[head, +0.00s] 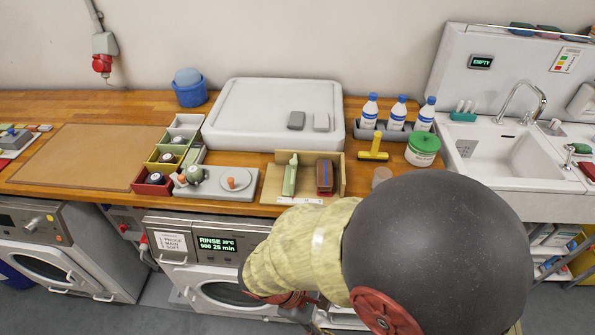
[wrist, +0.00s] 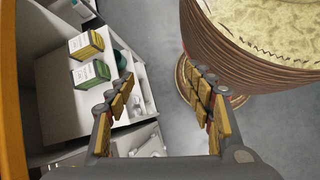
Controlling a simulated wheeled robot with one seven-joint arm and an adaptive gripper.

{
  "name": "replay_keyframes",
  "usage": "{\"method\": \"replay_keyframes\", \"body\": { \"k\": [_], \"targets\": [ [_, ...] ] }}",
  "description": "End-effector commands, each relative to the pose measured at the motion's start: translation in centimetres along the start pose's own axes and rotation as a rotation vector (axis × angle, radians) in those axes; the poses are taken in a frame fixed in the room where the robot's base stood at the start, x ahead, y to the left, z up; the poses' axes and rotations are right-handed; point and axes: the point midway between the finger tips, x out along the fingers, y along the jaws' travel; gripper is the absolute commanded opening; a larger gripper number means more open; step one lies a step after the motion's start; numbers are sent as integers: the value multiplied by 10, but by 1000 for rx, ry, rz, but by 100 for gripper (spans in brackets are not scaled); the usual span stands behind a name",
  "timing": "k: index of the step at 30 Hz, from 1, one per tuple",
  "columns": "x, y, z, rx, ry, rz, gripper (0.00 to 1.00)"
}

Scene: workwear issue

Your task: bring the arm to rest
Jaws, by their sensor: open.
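My gripper (wrist: 160,90) shows in the wrist view with its two padded fingers spread apart and nothing between them. Grey floor lies beyond the gap between the fingertips. In the head view my arm, in a khaki cover with a big dark rounded joint, fills the lower right in front of the counter. I cannot make out the gripper's fingers clearly there.
The wooden counter (head: 240,204) holds a white board (head: 270,100), a sorting tray, bottles (head: 398,112) and a green-lidded tub (head: 422,150). A sink (head: 515,155) stands right; washing machines are below. The wrist view shows a yellow box (wrist: 86,45) and green box (wrist: 90,74) on a white shelf, left.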

Motion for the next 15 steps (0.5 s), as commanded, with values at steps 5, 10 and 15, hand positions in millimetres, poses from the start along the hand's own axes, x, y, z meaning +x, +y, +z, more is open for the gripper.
{"method": "replay_keyframes", "body": {
  "k": [5, 10, 15],
  "targets": [
    [-40, 10, 22, 311, 224, -170, 53],
    [-78, 28, 49, 582, 426, -286, 53],
    [-112, 51, 89, 829, 617, -345, 53]
  ]
}}
